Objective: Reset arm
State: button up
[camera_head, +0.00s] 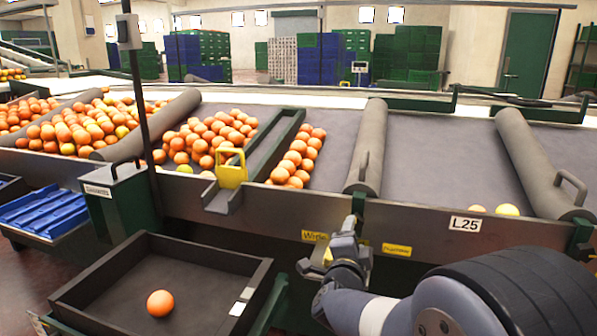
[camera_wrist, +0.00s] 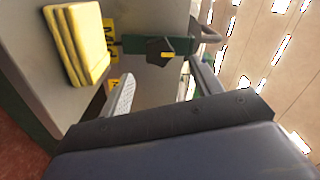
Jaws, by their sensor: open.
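My arm reaches in from the lower right of the head view.
A dark tray (camera_head: 217,258) holds one orange (camera_head: 160,303). Blue trays (camera_head: 45,213) are at left. The right belt is mostly clear.

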aim_at(357, 224)
jog(key=x, duration=0.4)
jog(key=shift+w+d+b, duration=0.15)
jog(key=shift+w+b, duration=0.2)
jog(key=shift+w, duration=0.05)
